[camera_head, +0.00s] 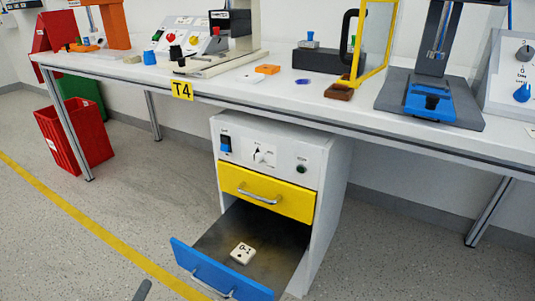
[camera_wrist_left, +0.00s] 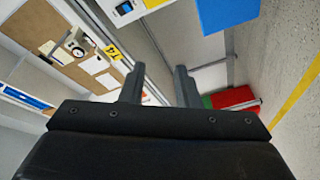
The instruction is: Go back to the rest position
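My left gripper (camera_wrist_left: 158,84) is open and empty in the left wrist view, its two dark fingers apart with only floor and bench frame behind the gap. In the head view only a small dark tip (camera_head: 143,290) shows at the bottom edge, left of the open drawer. The white cabinet (camera_head: 330,190) under the bench has a panel with a rotary switch (camera_head: 264,156), a blue switch (camera_head: 225,144) and a dark round button (camera_head: 301,169). The switch's exact setting is too small to tell. My right gripper is not in view.
The blue-fronted drawer (camera_head: 215,277) is pulled out, with a white G-1 tag (camera_head: 243,253) inside. The yellow drawer (camera_head: 265,193) above is shut. The workbench (camera_head: 225,86) carries several devices. A red bin (camera_head: 75,138) stands at left.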

